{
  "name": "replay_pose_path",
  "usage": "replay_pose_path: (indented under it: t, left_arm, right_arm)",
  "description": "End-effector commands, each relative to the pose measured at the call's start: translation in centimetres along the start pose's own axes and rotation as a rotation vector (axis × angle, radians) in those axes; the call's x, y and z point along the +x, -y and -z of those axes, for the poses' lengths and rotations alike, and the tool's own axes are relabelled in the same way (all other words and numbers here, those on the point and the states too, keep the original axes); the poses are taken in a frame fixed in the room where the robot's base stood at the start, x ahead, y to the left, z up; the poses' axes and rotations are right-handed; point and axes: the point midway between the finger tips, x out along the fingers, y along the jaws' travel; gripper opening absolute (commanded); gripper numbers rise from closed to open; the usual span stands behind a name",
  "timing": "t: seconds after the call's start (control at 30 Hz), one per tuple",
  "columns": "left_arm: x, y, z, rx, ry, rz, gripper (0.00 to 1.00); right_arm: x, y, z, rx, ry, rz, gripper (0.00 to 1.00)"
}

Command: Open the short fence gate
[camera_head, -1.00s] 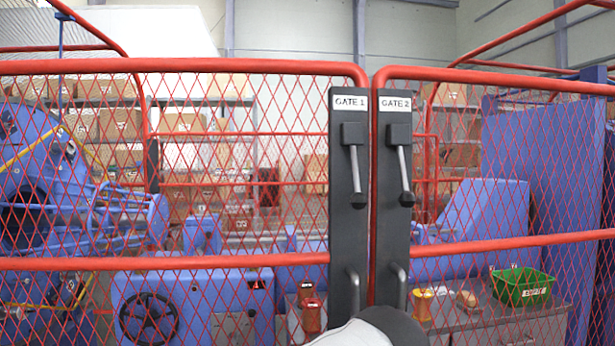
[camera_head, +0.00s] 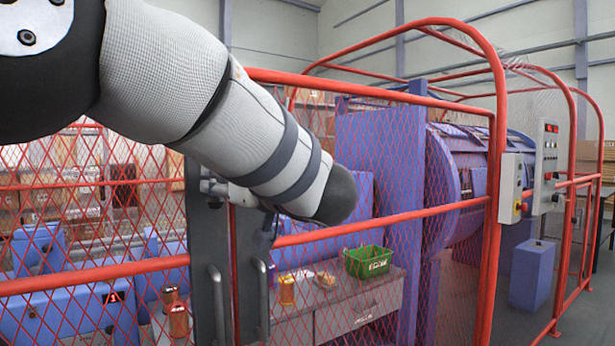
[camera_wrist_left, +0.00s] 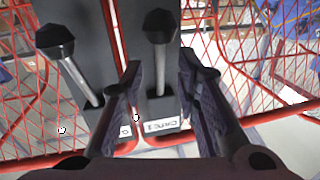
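Two red mesh fence gates meet at two dark latch plates. The Gate 1 plate (camera_head: 203,240) is on the left and the Gate 2 plate (camera_head: 248,265) on the right; each has a pull handle low down. My left forearm covers their tops in the head view. The left wrist view looks at the plates upside down. There my left gripper (camera_wrist_left: 160,80) is open, with one finger on each side of the lever (camera_wrist_left: 160,55) beside the label that reads Gate 1 (camera_wrist_left: 163,125). Contact cannot be told. The other lever (camera_wrist_left: 75,70) lies outside the fingers. My right gripper is not in view.
Behind the mesh are a blue machine, a counter (camera_head: 350,310) with a green bin (camera_head: 368,262), and shelves of boxes. A control box (camera_head: 510,188) is on the right fence post. Open floor lies at the far right.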

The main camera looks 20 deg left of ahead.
Motion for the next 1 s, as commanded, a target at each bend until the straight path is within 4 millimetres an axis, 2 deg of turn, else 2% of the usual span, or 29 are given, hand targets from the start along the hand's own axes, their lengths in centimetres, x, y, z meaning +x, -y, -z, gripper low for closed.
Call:
replay_pose_path:
  t: [0.1,0.2,0.33,0.53,0.57,0.67,0.9,1.0]
  left_arm:
    - [2.5,0.1,0.0,-0.001,0.0,0.002,0.29]
    - [3.7,0.0,0.1,-0.003,-0.001,0.0,0.29]
    - [4.5,0.0,0.1,-0.002,-0.001,-0.001,0.29]
    - [4.5,0.0,0.1,-0.001,-0.002,-0.002,0.29]
    - [4.5,0.0,0.1,-0.001,-0.002,-0.002,0.24]
    - [4.5,0.0,0.1,-0.001,-0.002,-0.002,0.02]
    - [4.5,0.0,0.1,0.0,-0.002,-0.002,0.0]
    - [4.7,-0.7,0.0,0.003,0.008,-0.003,0.0]
  right_arm:
    - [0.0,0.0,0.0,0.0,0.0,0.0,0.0]
    - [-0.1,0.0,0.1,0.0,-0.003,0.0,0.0]
    - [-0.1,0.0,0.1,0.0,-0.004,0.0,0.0]
    - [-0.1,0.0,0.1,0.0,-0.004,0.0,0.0]
    - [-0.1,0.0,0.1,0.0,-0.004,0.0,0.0]
    - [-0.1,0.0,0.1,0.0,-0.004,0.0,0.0]
    - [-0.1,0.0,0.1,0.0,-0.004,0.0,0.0]
    - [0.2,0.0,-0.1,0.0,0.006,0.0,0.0]
